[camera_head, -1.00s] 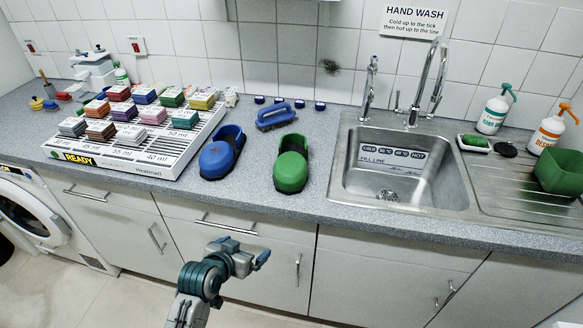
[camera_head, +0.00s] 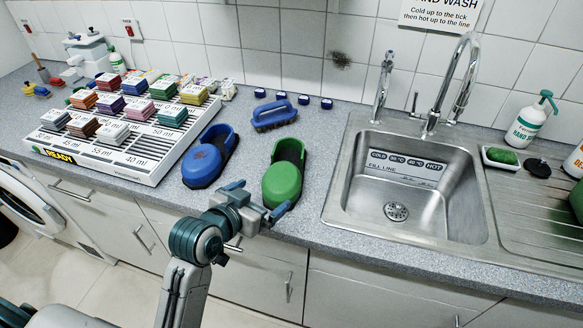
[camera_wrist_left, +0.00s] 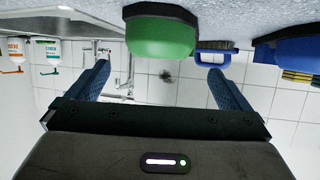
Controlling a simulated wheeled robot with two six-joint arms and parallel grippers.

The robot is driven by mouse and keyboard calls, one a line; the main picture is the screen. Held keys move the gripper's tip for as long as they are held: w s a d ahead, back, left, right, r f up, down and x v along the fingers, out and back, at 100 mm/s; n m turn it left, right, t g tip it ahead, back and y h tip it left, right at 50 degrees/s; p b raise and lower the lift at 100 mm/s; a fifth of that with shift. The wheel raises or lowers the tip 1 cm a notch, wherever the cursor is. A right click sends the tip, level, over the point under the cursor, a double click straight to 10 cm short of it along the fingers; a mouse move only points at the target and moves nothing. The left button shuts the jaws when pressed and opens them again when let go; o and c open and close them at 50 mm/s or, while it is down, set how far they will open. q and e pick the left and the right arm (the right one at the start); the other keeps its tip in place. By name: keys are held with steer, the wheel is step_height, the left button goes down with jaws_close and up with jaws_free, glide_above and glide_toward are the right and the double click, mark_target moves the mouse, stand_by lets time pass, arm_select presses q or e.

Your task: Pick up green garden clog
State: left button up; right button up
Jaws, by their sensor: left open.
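The green garden clog (camera_head: 284,176) sits on the grey worktop between the blue clog and the sink, its rounded toe at the counter's front. My left gripper (camera_head: 258,197) is open and empty at the front edge, just short of the green clog's toe. In the left wrist view the picture is upside down, and the green clog (camera_wrist_left: 161,38) shows ahead, between and beyond the two spread fingers (camera_wrist_left: 160,88). The clog's far end is hidden there. My right gripper is not in view.
A blue clog (camera_head: 209,155) stands close on the left of the green one. A blue brush (camera_head: 273,115) lies behind them. The steel sink (camera_head: 335,205) is to the right, and a white rack (camera_head: 150,170) of coloured blocks is at left.

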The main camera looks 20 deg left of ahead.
mark_target(279, 183)
arm_select(q)
steer(key=x, duration=0.4)
steer(key=shift+p, duration=0.35)
steer(key=p+x, duration=0.1)
steer(key=x, duration=0.3)
steer(key=shift+w+f+p, duration=0.3)
steer(key=shift+w+p, duration=0.05)
steer(key=shift+p, duration=0.05)
steer(key=shift+w+f, duration=0.15)
steer(key=shift+w, duration=0.2)
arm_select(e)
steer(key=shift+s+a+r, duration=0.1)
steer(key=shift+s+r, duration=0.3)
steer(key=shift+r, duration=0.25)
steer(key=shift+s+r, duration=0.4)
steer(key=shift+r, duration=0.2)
arm_select(q)
steer(key=shift+c, duration=0.2)
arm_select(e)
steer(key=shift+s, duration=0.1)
arm_select(q)
steer(key=c, duration=0.7)
steer(key=shift+c, duration=0.5)
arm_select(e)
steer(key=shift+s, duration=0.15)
